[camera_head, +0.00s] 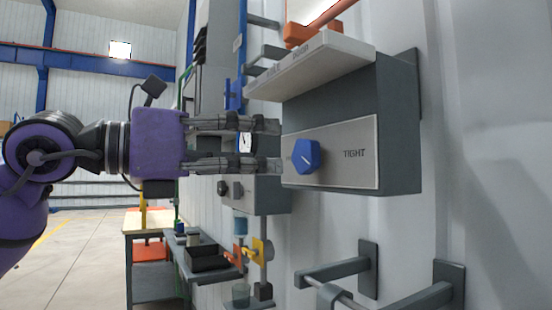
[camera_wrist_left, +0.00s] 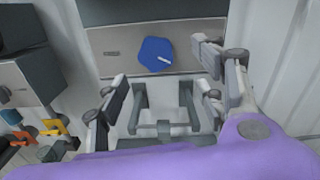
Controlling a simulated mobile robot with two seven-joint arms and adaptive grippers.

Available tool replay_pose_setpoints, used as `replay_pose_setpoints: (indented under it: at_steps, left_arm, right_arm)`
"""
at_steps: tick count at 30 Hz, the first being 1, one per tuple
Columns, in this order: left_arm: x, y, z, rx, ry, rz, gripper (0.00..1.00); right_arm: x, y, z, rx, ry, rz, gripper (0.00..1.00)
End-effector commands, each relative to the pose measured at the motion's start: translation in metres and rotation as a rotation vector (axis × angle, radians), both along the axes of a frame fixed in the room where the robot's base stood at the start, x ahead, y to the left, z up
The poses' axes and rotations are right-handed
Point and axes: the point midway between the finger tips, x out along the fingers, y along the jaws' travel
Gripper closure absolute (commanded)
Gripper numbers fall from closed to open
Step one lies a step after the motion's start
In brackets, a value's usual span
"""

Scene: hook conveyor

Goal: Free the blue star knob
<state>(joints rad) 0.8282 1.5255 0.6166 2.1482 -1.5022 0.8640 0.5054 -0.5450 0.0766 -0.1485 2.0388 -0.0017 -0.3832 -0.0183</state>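The blue star knob (camera_head: 306,156) sits on a light grey plate (camera_head: 350,152) on the front of a dark grey box. The word TIGHT is to its right. In the left wrist view, the knob (camera_wrist_left: 156,54) is ahead of the fingers, its white mark towards the lower right. My left gripper (camera_head: 275,145) is level with the knob, just left of it in the head view. Its fingers are open, one higher and one lower, with nothing between them. They look apart from the knob. My right gripper is in neither view.
A pale shelf (camera_head: 312,66) juts out above the knob. Grey hook arms (camera_head: 335,272) stick out of the wall below the box. Another grey box with dark knobs (camera_head: 262,193) and a tray (camera_head: 207,258) lie further along the wall. Open floor is at the left.

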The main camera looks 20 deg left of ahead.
Motion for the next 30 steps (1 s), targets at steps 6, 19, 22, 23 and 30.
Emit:
replay_pose_setpoints:
  at_steps: [6,19,22,23,30]
  left_arm:
    - [0.007,-0.005,0.003,0.037,-0.034,0.0,0.37]
    - [0.045,-0.034,0.006,0.031,-0.036,-0.001,0.37]
    - [0.051,-0.039,0.005,0.029,-0.036,-0.001,0.37]
    - [0.053,-0.04,0.005,0.03,-0.035,0.0,0.37]
    - [0.062,-0.046,0.002,0.032,-0.031,0.001,0.37]
  right_arm:
    - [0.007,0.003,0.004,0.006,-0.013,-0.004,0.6]
    - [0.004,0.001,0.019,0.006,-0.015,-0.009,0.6]
    - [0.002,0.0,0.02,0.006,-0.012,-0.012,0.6]
    - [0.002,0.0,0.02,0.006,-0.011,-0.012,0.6]
    - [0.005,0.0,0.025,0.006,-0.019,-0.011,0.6]
